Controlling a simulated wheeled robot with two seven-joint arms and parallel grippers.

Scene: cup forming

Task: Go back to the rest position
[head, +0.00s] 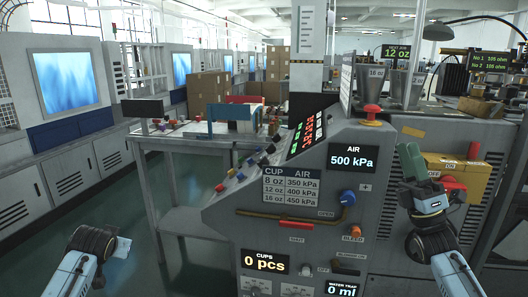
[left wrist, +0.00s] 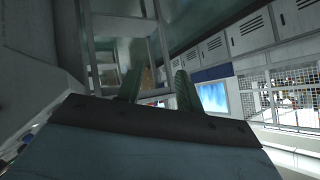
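The cup forming machine (head: 225,215) stands in the middle and right of the head view. Its panel reads AIR 500 kPa (head: 353,161) and CUPS 0 pcs (head: 265,262). My right gripper (head: 410,158) is raised in front of the machine's right side, with greenish fingers pointing up; the gap between them is not clear. I see nothing plainly held in it. My left arm (head: 83,270) is low at the left, and its fingers do not show in the head view. In the left wrist view my left gripper (left wrist: 158,84) has two fingers apart with nothing seen between them.
A yellow box (head: 463,172) and a red knob (head: 474,148) are close to my right gripper. A blue knob (head: 347,197) and a red-topped post (head: 371,112) are on the machine. A side table (head: 185,140) stands behind. Open floor (head: 125,215) lies at the left.

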